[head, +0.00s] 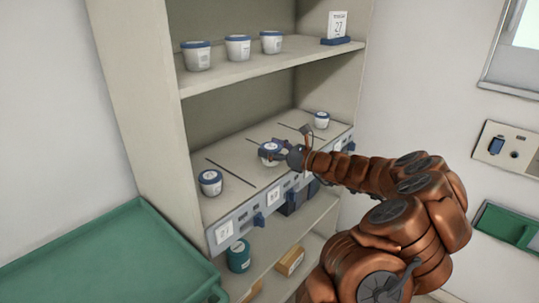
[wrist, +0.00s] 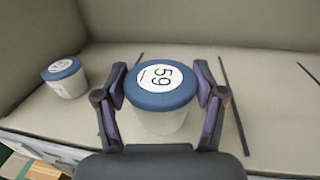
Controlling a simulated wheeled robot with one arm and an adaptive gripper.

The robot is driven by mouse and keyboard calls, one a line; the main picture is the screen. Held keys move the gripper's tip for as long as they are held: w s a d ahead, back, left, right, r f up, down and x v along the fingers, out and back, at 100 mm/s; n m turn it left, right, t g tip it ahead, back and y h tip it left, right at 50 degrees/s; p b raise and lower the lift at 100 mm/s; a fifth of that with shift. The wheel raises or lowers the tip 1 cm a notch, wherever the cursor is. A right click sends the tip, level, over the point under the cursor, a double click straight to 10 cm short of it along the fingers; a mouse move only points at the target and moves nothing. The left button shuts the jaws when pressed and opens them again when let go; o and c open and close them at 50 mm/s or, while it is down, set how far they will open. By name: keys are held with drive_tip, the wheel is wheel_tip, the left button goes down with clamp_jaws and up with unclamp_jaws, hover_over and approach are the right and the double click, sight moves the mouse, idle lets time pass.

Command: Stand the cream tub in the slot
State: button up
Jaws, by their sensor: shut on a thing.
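A cream tub (head: 269,155) with a blue lid is between the fingers of my gripper (head: 281,151), over the middle shelf (head: 235,147). In the wrist view the tub (wrist: 162,115) looks upright, and its round white label reads 59. The gripper (wrist: 160,98) is shut on it, one finger on each side. Dark lines divide the shelf into slots. The tub is in the slot between a line on its left and a line (wrist: 233,105) on its right. I cannot tell whether its base touches the shelf.
A similar tub (head: 210,182) stands in the left slot and another (head: 321,120) stands at the right. Several tubs and a calendar (head: 337,25) are on the upper shelf. A labelled rail (head: 250,210) runs along the middle shelf's front. A green tray (head: 110,255) lies at the left.

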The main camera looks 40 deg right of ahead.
drive_tip(key=shift+w+d+f, duration=0.1)
drive_tip(key=shift+w+d, duration=0.05)
drive_tip(key=shift+w, duration=0.35)
drive_tip(key=shift+w+d+f, duration=0.1)
drive_tip(key=shift+w+d, duration=0.05)
drive_tip(key=shift+w, duration=0.3)
drive_tip(key=shift+f, duration=1.7)
drive_tip(key=o, duration=1.3)
drive_tip(key=shift+f, duration=0.1)
drive_tip(key=shift+c, duration=0.2)
drive_tip(key=shift+s+d, duration=0.1)
drive_tip(key=shift+s, duration=0.05)
drive_tip(key=v, duration=1.1)
drive_tip(key=shift+s, duration=0.35)
